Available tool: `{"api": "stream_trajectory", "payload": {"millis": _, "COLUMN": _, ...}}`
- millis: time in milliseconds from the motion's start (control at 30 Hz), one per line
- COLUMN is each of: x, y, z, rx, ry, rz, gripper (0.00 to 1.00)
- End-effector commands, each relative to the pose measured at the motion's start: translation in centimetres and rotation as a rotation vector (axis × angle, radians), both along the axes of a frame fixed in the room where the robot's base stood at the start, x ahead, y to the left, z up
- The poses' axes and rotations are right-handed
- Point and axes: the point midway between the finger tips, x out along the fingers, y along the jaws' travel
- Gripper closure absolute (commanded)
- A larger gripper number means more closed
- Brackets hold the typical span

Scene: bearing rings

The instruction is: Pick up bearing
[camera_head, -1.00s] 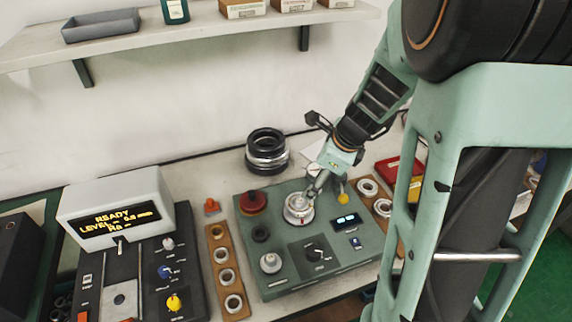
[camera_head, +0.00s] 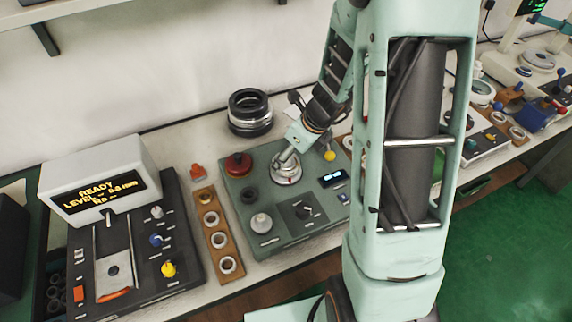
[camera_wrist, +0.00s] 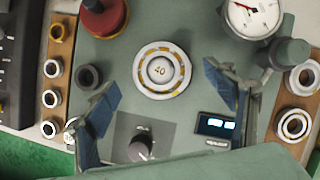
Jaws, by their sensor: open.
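A bearing (camera_head: 286,175) sits on the green test device (camera_head: 262,245), around a round silver hub. In the wrist view the bearing (camera_wrist: 144,82) is a pale ring with a brass-coloured inner band, lying flat. My gripper (camera_head: 286,158) is over the bearing in the head view and partly hides it. In the wrist view my gripper (camera_wrist: 161,79) is open, with one blue-padded finger to the left of the bearing and one to the right. Nothing is between the pads that they touch. The height gap to the bearing is hard to tell.
A red knob (camera_wrist: 104,16) and a dial gauge (camera_wrist: 251,14) stand close to the bearing. A wooden strip (camera_head: 218,254) with several rings lies left of the device, beside a machine with a READY display (camera_head: 98,195). Stacked black rings (camera_head: 250,112) stand behind.

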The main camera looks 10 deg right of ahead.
Motion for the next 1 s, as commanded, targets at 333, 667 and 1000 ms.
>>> {"api": "stream_trajectory", "payload": {"millis": 333, "x": 0.8, "y": 0.5, "z": -2.7, "rx": 0.000, "ry": 0.000, "rz": 0.000, "gripper": 0.23}}
{"api": "stream_trajectory", "payload": {"millis": 667, "x": 0.8, "y": 0.6, "z": -2.6, "rx": 0.000, "ry": 0.000, "rz": 0.001, "gripper": 0.45}}
{"api": "stream_trajectory", "payload": {"millis": 1000, "x": 0.8, "y": 0.6, "z": -2.6, "rx": 0.000, "ry": 0.000, "rz": 0.001, "gripper": 0.82}}
